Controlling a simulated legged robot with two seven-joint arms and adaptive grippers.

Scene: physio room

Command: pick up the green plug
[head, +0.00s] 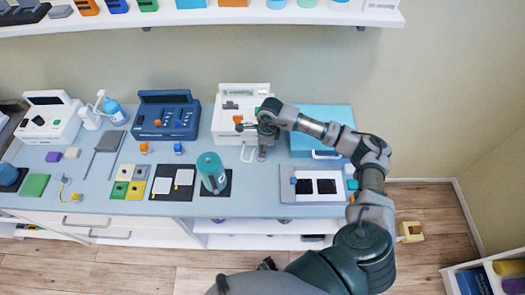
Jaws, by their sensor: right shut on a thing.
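My right gripper (262,151) points down at the front edge of the white unit (228,126) at the back of the counter. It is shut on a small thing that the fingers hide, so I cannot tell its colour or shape. I cannot make out a green plug anywhere in the head view. A thin loop, perhaps a cable, shows just left of the fingers. My left gripper cannot be made out.
A dark blue unit (165,118) stands left of the white unit, and a light blue box (322,116) stands right. A teal bottle (210,170) stands on a dark mat in front. A grey tray (315,198) lies at front right. A shelf (200,18) hangs above.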

